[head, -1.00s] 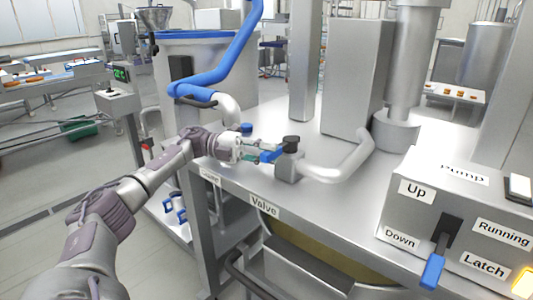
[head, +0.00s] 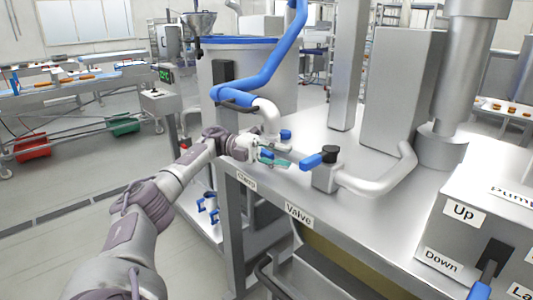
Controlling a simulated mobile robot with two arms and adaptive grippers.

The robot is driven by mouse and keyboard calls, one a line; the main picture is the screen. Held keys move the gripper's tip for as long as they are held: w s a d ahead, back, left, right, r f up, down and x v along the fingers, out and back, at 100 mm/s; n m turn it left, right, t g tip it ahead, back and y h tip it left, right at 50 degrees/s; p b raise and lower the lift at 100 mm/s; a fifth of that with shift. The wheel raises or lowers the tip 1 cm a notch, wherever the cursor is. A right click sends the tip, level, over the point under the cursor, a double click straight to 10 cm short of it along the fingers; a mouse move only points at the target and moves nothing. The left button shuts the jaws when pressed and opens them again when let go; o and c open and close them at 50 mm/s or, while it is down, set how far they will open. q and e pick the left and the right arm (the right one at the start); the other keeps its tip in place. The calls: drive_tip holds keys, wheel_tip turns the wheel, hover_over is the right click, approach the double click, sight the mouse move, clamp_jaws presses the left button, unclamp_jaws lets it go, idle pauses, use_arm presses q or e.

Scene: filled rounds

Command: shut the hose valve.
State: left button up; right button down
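The hose valve (head: 325,178) is a grey block with a black cap on the steel bench, above the "Valve" label (head: 299,215). Its blue lever (head: 312,161) points left from the cap, toward my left gripper. My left gripper (head: 278,160) is just left of the lever's tip, with its greenish fingers spread and nothing visible between them. A small gap shows between the fingertips and the lever. My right gripper is out of view.
A bent steel pipe (head: 385,182) runs right from the valve. A blue hose (head: 262,80) ends in a pale elbow (head: 268,115) behind my gripper, near a small blue knob (head: 286,134). A pump control box (head: 465,235) stands at right front.

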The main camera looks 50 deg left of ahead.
use_arm(q)
drive_tip(key=shift+v, duration=2.8)
